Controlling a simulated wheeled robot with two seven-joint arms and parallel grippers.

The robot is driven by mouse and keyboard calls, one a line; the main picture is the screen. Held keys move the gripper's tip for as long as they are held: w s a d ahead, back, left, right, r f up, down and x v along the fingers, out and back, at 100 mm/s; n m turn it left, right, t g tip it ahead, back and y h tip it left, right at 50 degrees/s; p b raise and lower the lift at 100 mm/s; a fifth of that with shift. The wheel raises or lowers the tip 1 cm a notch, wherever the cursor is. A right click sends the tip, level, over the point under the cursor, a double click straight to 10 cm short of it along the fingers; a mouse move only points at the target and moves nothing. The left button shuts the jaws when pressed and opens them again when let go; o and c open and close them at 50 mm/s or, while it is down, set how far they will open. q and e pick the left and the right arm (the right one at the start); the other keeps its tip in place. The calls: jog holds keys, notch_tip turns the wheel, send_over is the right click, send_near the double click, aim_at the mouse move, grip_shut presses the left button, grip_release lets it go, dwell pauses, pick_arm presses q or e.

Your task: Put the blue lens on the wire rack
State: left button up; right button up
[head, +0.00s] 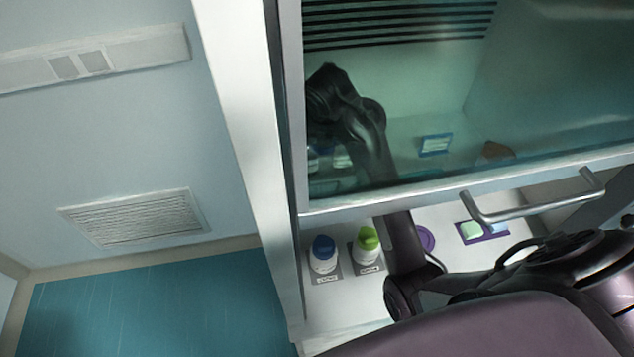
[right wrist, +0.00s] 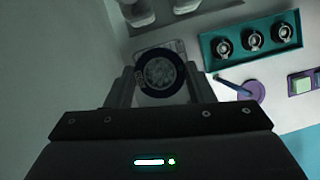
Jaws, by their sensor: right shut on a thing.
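In the right wrist view, my right gripper (right wrist: 160,88) is shut on a round lens with a dark blue-black ring (right wrist: 141,88), held upright between the fingertips. A pale wire-like frame, seemingly the wire rack (right wrist: 177,46), shows just behind the lens. The lens partly covers it, and I cannot tell whether they touch. In the head view, a dark arm of mine reaches behind the glass sash; its gripper, the lens and the rack cannot be made out there. My left gripper is in neither view.
A teal tray (right wrist: 211,65) holds three round dark-ringed mounts. A purple disc (right wrist: 258,93) lies near it, with a blue stick. Bottles with a blue cap (head: 323,245) and a green cap (head: 368,236) stand at the front. The sash handle (head: 535,209) crosses above a purple tray (head: 489,238).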

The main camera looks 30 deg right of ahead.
jog(key=f, duration=0.2)
jog(key=shift+s+a+f, duration=0.25)
jog(key=shift+f, duration=0.05)
notch_tip(320, 180, down, 13)
jog(key=shift+w+r+p, duration=0.1)
jog(key=shift+w+p, duration=0.05)
jog(key=shift+p, duration=1)
notch_tip(320, 180, down, 4)
jog(key=shift+f+p, duration=0.1)
jog(key=shift+p, duration=0.3)
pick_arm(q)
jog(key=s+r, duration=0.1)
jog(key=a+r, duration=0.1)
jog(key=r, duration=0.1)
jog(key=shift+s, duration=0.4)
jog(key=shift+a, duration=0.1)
pick_arm(e)
jog(key=o, duration=1)
jog(key=shift+f, duration=0.15)
